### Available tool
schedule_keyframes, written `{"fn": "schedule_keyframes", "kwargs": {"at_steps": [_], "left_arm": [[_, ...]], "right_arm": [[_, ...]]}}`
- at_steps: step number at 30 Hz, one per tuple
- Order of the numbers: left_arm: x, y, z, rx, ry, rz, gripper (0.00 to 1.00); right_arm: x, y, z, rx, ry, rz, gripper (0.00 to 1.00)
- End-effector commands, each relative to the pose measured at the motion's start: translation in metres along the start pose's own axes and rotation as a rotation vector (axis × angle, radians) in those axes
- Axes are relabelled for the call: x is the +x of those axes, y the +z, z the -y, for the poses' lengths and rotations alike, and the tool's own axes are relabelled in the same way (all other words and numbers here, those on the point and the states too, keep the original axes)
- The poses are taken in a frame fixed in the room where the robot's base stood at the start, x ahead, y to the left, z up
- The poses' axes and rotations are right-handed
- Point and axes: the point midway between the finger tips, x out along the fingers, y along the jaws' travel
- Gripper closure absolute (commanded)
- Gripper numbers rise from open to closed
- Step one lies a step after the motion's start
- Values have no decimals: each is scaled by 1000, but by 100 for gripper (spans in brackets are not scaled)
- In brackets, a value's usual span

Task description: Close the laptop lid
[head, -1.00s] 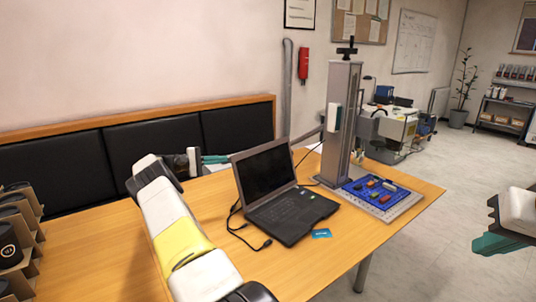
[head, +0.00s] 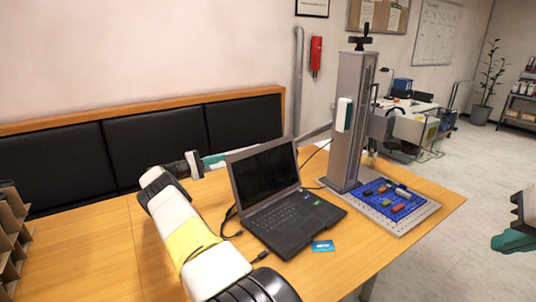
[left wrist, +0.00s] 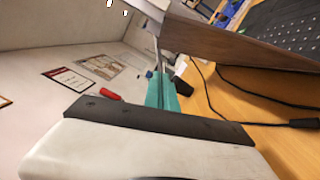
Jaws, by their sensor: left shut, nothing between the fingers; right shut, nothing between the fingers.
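The black laptop stands open on the wooden table, its lid (head: 263,173) raised with a dark screen and its keyboard base (head: 293,222) flat. My left gripper (head: 214,160) is shut and empty at the lid's left upper edge. Its fingertips run close to or behind the lid, and I cannot tell whether they touch. In the left wrist view the shut teal fingers (left wrist: 161,92) lie beside the edge of the lid (left wrist: 235,42). My right gripper (head: 513,241) is shut and empty at the right picture edge, away from the laptop.
A tall grey marker column (head: 350,125) stands behind and right of the laptop. A blue tray (head: 372,196) with small coloured parts lies at its foot. A blue card (head: 323,246) and black cables (head: 228,222) lie near the laptop.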

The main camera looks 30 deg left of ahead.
Motion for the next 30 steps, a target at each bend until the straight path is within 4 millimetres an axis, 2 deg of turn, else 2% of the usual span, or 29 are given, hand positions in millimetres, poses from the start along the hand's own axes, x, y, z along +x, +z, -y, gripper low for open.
{"fn": "schedule_keyframes", "kwargs": {"at_steps": [1, 9, 11, 21, 30], "left_arm": [[13, 1, 0, -2, -2, 5, 100], [74, 1, 0, 0, -2, 4, 100], [69, 6, -2, -2, 0, 1, 100], [75, 31, -1, -1, 0, 1, 100], [77, 39, 0, 1, -1, 1, 100]], "right_arm": [[0, 0, 0, 0, 0, 0, 100], [0, 0, 0, 0, 0, 0, 100], [0, 0, 0, 0, 0, 0, 100], [0, 0, 0, 0, 0, 0, 100], [0, 0, 0, 0, 0, 0, 100]]}}
